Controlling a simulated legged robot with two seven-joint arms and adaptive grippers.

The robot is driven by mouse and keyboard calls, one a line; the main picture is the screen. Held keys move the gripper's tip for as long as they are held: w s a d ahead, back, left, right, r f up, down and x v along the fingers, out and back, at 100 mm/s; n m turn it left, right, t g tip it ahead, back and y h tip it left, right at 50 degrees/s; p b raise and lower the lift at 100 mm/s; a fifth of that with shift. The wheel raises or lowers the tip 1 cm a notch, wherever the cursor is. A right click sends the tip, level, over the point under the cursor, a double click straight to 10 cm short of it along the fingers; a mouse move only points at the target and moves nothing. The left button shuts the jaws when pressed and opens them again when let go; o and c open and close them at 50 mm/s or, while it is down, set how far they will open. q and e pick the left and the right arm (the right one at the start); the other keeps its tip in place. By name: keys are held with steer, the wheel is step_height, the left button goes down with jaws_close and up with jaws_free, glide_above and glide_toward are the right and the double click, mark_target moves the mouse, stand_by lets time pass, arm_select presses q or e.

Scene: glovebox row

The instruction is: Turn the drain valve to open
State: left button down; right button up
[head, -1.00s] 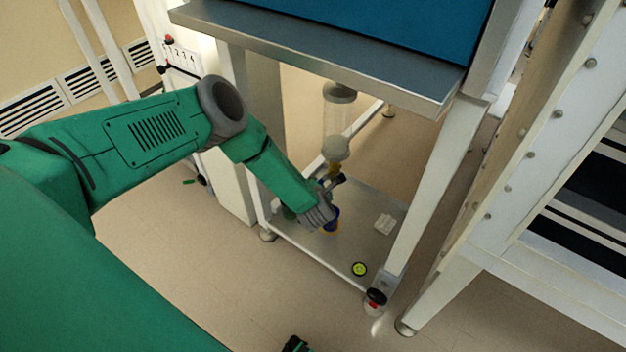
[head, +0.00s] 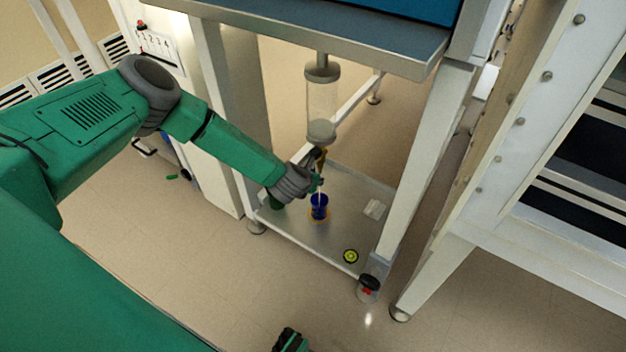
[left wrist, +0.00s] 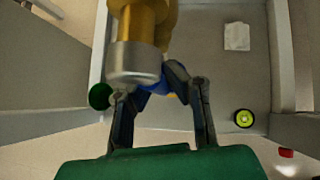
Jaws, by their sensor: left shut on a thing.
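The brass drain valve (head: 321,156) hangs under a clear cylinder (head: 321,100) below the cabinet. In the left wrist view the brass body (left wrist: 146,28) ends in a grey metal collar (left wrist: 135,66). My left gripper (head: 317,178) is at the valve, shut on what seems to be its handle; the grip itself is mostly hidden. In the left wrist view its fingers (left wrist: 165,90) sit just below the collar. A blue cup (head: 319,206) stands on the lower shelf under the valve. A thin pale streak shows above the cup. My right gripper (head: 291,342) barely shows at the bottom edge.
The metal lower shelf (head: 345,190) carries a yellow-black round item (head: 351,256) and a white pad (head: 374,208). Frame legs (head: 425,165) stand at its sides. A red-and-dark item (head: 368,287) is by the front right leg.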

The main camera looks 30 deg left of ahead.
arm_select(q)
steer(key=shift+s+f, duration=0.2)
steer(key=shift+s, duration=0.15)
steer(key=c, duration=1.9)
jaws_free()
steer(key=o, duration=0.3)
steer(key=shift+r, duration=0.15)
steer(key=shift+o, duration=0.2)
steer(key=shift+r, duration=0.15)
steer(key=a+v, duration=0.1)
steer(key=v, duration=1)
steer(key=shift+s+d+r, duration=0.2)
steer(key=shift+d+r, duration=0.05)
steer(key=shift+d, duration=0.25)
